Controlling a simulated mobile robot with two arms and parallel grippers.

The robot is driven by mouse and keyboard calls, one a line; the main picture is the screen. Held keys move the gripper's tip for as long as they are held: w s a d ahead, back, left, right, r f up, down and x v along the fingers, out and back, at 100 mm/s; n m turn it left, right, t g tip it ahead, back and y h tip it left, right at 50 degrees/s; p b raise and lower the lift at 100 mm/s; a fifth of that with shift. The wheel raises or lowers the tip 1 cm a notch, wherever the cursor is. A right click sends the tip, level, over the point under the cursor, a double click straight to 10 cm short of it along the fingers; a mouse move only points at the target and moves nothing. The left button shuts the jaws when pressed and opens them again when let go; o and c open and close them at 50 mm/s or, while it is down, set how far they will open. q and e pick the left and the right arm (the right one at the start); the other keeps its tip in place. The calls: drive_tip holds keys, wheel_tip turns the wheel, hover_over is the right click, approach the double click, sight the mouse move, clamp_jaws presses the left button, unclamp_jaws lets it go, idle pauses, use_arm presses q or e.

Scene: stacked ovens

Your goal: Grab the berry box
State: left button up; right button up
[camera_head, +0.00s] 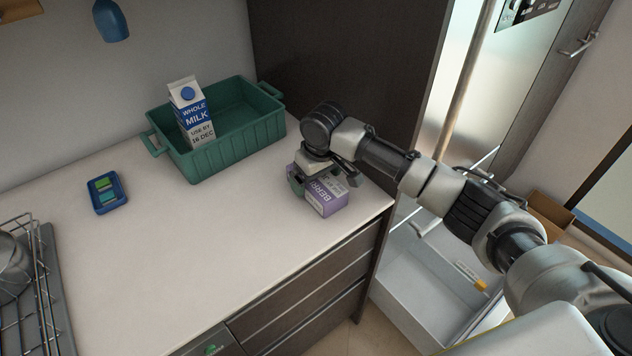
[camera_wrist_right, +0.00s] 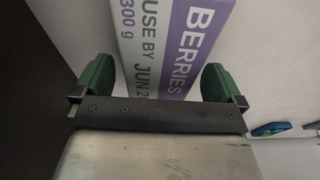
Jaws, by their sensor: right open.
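The berry box (camera_head: 328,196) is a purple and white carton labelled "BERRIES". It lies on the white counter near its right edge, in front of the green crate. My right gripper (camera_head: 312,179) is over the box in the head view. In the right wrist view my right gripper (camera_wrist_right: 158,82) has its two green fingers apart, with the berry box (camera_wrist_right: 168,40) between and beyond them. Whether the fingers touch the box I cannot tell. My left gripper is not in view.
A green crate (camera_head: 238,152) with a milk carton (camera_head: 193,112) inside stands behind. A wire dish rack (camera_head: 38,290) stands at left. An open drawer (camera_head: 425,300) is below right.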

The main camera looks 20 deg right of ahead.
drive_tip(key=shift+w+a+f, duration=0.1)
drive_tip(key=shift+f, duration=1.1)
drive_tip(key=c, duration=1.1)
drive_tip(key=shift+r, duration=0.1)
drive_tip(key=shift+r, duration=0.1)
